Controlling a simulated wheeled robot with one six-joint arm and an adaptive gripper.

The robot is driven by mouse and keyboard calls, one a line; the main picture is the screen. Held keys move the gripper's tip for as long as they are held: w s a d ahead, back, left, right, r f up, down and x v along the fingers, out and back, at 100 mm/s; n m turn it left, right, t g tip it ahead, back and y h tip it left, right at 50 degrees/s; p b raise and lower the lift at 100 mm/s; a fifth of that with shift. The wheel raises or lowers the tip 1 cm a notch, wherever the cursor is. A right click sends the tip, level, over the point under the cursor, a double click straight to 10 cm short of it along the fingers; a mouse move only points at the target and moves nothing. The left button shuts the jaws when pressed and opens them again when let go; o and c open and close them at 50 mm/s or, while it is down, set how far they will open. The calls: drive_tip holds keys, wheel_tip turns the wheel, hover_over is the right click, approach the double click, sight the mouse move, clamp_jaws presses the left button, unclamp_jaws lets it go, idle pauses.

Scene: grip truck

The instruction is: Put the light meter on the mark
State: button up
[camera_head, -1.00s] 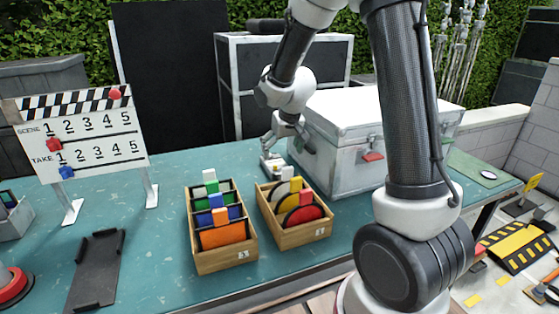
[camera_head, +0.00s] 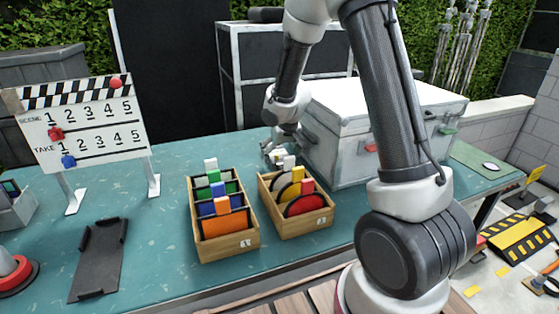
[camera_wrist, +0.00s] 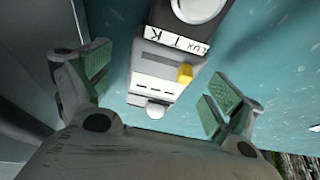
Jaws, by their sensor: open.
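The light meter (camera_wrist: 158,82) is a grey-white device with a white label, a yellow button and a round white disc, seen upside down in the wrist view. In the head view the light meter (camera_head: 276,157) stands on the teal table behind the small wooden boxes, mostly covered by my gripper (camera_head: 284,144). In the wrist view my gripper (camera_wrist: 160,65) is open, with one green-padded finger on each side of the meter and visible gaps between. A green mat (camera_head: 467,157) with a white oval lies at the table's right end; I cannot tell if it is the mark.
Two wooden boxes of coloured cards, the left one (camera_head: 245,245) and the right one (camera_head: 318,224), stand in front of the meter. A large white case (camera_head: 345,160) stands close on its right. A clapperboard (camera_head: 85,130) and black tray (camera_head: 97,265) are at left.

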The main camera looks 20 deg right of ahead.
drive_tip(key=shift+w+a+f, duration=0.1)
drive_tip(key=shift+w+f, duration=0.15)
drive_tip(key=shift+f, duration=0.45)
drive_tip(key=c, duration=1.5)
drive_tip(key=shift+o, duration=0.2)
drive_tip(key=shift+r, duration=0.1)
